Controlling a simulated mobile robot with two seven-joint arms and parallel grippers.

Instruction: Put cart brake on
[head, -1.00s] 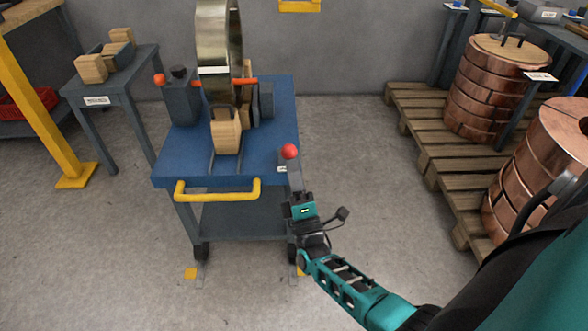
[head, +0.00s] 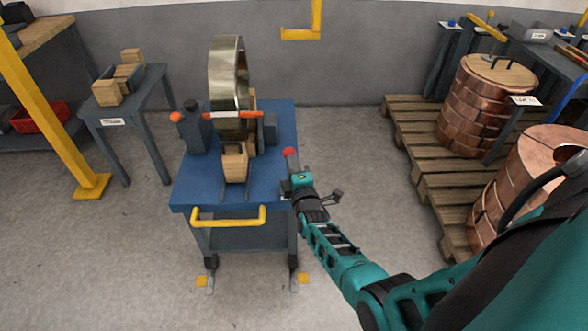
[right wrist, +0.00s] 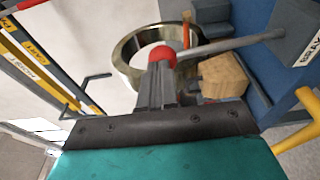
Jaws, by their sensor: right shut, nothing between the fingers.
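The cart (head: 184,194) has a blue top, a yellow front handle (head: 228,221) and a grey lower body. Its brake lever has a red knob (head: 289,151) at the right edge of the top. In the right wrist view the red knob (right wrist: 161,56) is on a grey rod (right wrist: 232,43) running to a dark box labelled BRAKE (right wrist: 296,30). My right gripper (head: 297,178) is shut and empty, close beside the lever on the near side. In the wrist view its fingertips (right wrist: 156,82) overlap the knob; contact is unclear. My left gripper is out of view.
A metal coil ring (head: 226,75) stands on the cart among wooden blocks (head: 235,163). A small grey table (head: 125,105) stands left, near a yellow post (head: 45,110). Copper coils (head: 472,110) sit on a wooden pallet (head: 428,160) at right. Floor between cart and pallet is clear.

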